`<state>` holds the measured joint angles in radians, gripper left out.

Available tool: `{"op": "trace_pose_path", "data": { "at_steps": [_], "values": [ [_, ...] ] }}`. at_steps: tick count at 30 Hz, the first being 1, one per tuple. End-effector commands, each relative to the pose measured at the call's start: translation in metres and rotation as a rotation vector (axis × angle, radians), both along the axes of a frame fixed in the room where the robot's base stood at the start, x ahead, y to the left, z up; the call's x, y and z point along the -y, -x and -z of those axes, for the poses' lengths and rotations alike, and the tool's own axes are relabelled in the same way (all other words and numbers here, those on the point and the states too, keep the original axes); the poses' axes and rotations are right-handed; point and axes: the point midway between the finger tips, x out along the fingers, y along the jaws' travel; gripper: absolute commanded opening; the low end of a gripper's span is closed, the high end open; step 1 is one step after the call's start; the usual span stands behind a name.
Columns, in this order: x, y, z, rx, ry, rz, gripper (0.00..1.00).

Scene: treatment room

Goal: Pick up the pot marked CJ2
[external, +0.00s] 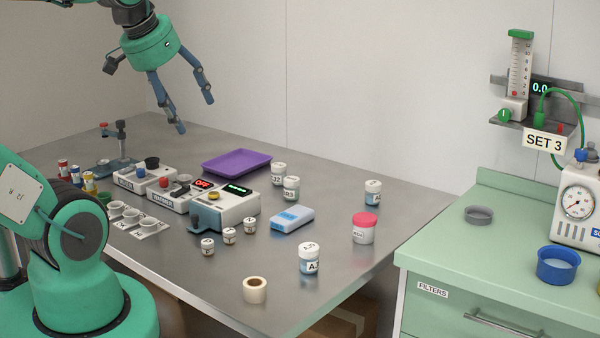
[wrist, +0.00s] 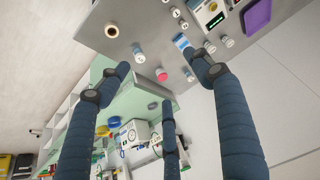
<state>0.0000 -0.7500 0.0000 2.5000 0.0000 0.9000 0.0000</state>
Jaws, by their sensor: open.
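My gripper (external: 195,113) is open and empty, high above the back of the steel table; its spread blue fingers also show in the wrist view (wrist: 162,78). A white-lidded pot (external: 279,174) right of the purple tray has a label that seems to end in J2; its first letter is not clear. It seems to be the pot nearer the tray in the wrist view (wrist: 228,41). A similar pot (external: 291,189) with a greenish band stands close beside it. Another white-lidded pot (external: 309,259) at the front has a label that seems to start with A. My gripper touches none of them.
A purple tray (external: 237,162), a blue box (external: 292,218), a pink-lidded pot (external: 363,229), another white-lidded pot (external: 373,193), small pots (external: 229,236) and a tape roll (external: 255,290) stand on the table (external: 190,278). Devices with displays (external: 225,208) are at the left. A green cabinet (external: 440,262) is at the right.

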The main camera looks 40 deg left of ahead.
Motion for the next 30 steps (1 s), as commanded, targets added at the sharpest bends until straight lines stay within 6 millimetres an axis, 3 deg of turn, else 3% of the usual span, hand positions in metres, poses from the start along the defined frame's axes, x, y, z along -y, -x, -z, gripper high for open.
{"op": "trace_pose_path", "data": {
  "at_steps": [11, 17, 23, 30],
  "values": [
    [0.0, -0.001, -0.001, -0.001, -0.001, 0.0, 0.58],
    [-0.002, -0.014, -0.011, -0.013, -0.004, 0.0, 0.58],
    [-0.007, -0.044, -0.03, -0.038, -0.011, 0.002, 0.58],
    [-0.017, -0.094, -0.052, -0.078, -0.021, 0.006, 0.58]
  ]
}}
